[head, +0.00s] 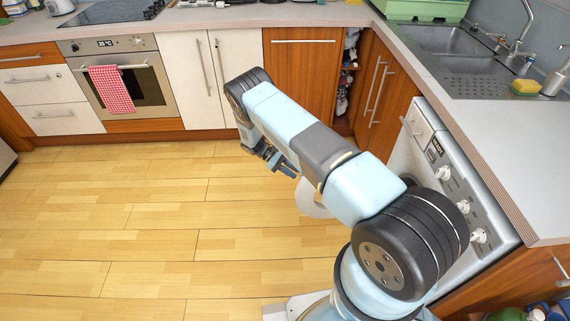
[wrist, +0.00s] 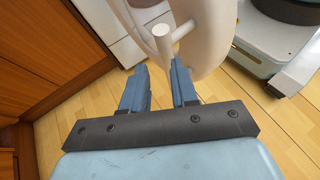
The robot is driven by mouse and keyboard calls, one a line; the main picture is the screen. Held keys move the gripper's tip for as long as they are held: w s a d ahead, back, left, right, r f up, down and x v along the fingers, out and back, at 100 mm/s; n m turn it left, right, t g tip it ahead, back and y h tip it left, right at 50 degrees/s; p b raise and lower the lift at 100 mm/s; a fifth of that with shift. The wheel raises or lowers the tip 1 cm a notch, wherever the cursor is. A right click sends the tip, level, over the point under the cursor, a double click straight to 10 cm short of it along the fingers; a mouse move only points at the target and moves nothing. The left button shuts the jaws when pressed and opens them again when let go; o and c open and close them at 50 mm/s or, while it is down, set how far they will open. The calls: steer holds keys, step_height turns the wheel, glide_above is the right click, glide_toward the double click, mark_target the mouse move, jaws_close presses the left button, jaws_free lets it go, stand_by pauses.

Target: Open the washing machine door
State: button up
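The white washing machine (head: 408,165) stands at the right under the counter, its front mostly hidden by my arm. Its round white door (head: 312,200) shows past my arm as a pale ring standing out from the machine, so it looks swung open; the hinge is hidden. In the wrist view the door ring (wrist: 207,38) fills the top middle, with a pale peg-like handle (wrist: 162,40) on it. My gripper (head: 285,168) is beside the door. In the wrist view its blue fingers (wrist: 160,68) are apart, with the handle just beyond the gap; I cannot tell if they touch it.
Wooden cabinets (head: 376,95) stand beyond the machine, next to an open shelf gap (head: 347,75). An oven (head: 122,82) with a red checked towel (head: 110,90) is at the back left. The wooden floor (head: 140,220) to the left is clear. The counter (head: 500,140) overhangs the machine.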

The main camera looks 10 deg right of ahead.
steer(key=shift+w+a+f, duration=0.1)
steer(key=shift+w+a, duration=0.25)
steer(key=shift+w, duration=0.45)
steer(key=shift+w+a+r, duration=0.1)
steer(key=shift+w+a, duration=0.3)
steer(key=shift+w, duration=0.45)
steer(key=shift+w+a+f, duration=0.1)
steer(key=shift+w+a, duration=0.25)
steer(key=shift+w, duration=0.45)
